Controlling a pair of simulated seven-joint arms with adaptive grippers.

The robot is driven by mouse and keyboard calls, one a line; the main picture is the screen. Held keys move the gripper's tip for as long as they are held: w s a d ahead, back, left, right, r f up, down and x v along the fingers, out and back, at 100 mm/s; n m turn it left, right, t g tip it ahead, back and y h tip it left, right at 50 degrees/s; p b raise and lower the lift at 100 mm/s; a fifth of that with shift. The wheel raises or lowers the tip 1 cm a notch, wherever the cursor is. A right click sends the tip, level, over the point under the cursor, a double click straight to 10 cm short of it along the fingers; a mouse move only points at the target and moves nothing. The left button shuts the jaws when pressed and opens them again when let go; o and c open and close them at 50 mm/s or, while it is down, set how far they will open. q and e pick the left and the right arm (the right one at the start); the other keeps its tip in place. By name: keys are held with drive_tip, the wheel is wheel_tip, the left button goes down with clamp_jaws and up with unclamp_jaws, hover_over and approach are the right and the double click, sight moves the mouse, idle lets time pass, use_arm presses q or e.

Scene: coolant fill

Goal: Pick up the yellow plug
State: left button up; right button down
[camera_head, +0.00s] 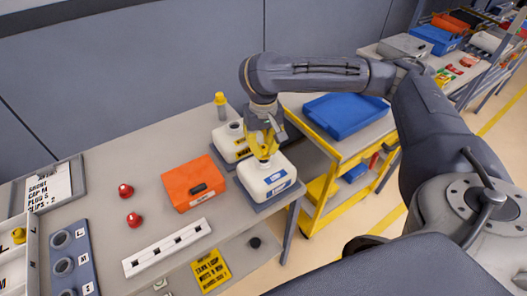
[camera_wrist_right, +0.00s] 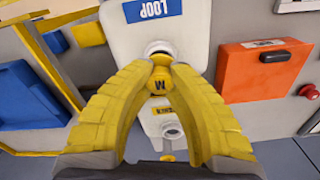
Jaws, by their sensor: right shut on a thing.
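My right gripper (camera_head: 264,153) is over the neck of the nearer white jug (camera_head: 268,180). Its yellow fingers are shut on a yellow plug (camera_wrist_right: 158,79) marked "M", which shows between the fingertips in the right wrist view. The plug overlaps the pale neck of the white jug labelled "LOOP" (camera_wrist_right: 153,12) there. I cannot tell whether it still touches the neck. My left gripper is not in view.
An orange box (camera_head: 193,184) and two red caps (camera_head: 134,219) are on the bench left of the jugs. A yellow-topped bottle (camera_head: 220,101) stands behind them. A yellow trolley with a blue bin (camera_head: 345,115) is right. A blue holed rack (camera_head: 67,246) is at left.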

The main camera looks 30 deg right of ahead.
sight(263, 147)
wheel_tip(263, 147, up, 18)
drive_tip(key=shift+f, duration=0.15)
idle(0.5)
idle(0.5)
